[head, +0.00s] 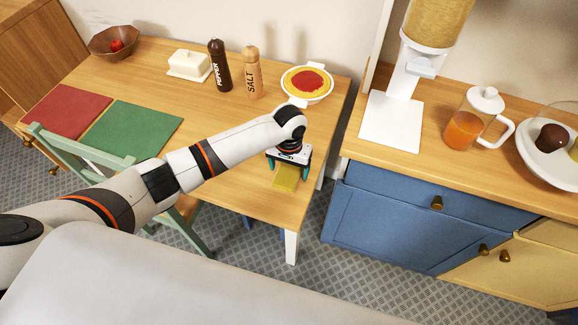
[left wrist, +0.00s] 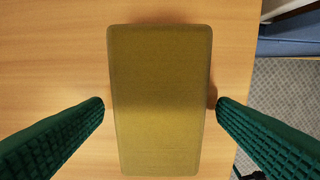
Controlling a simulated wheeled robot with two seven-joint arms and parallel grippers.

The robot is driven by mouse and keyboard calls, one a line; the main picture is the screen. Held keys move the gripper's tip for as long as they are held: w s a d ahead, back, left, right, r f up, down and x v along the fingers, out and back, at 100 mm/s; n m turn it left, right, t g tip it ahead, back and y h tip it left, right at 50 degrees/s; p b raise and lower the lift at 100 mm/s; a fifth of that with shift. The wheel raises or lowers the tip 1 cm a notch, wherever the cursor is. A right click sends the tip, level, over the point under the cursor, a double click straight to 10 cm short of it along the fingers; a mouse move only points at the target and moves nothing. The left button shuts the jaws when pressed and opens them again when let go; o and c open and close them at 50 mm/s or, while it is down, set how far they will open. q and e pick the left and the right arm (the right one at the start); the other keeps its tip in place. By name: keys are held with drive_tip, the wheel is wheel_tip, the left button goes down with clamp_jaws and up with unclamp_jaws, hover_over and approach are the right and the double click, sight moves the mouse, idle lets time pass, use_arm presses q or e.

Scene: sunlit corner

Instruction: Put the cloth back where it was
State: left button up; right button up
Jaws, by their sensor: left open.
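The cloth (head: 286,180) is a flat olive-yellow block shape lying on the wooden table (head: 222,190) near its right end. It fills the middle of the left wrist view (left wrist: 160,80), lying lengthwise. My left gripper (head: 289,168) is over the cloth, pointing down, and hides its far part in the head view. In the left wrist view, the green fingers of the open gripper (left wrist: 160,106) show on either side of the cloth, with a gap at each side. My right gripper is not in view.
On the table are a bowl with red fruit (head: 115,42), butter dish (head: 189,65), pepper mill (head: 219,65), salt mill (head: 251,72), pasta dish (head: 307,84), red mat (head: 66,110) and green mat (head: 128,131). A blue cabinet (head: 400,225) stands right, beyond a gap.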

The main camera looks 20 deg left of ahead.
sight(289, 170)
use_arm(q)
drive_tip(key=shift+r, duration=0.1)
wheel_tip(289, 170, up, 12)
idle(0.5)
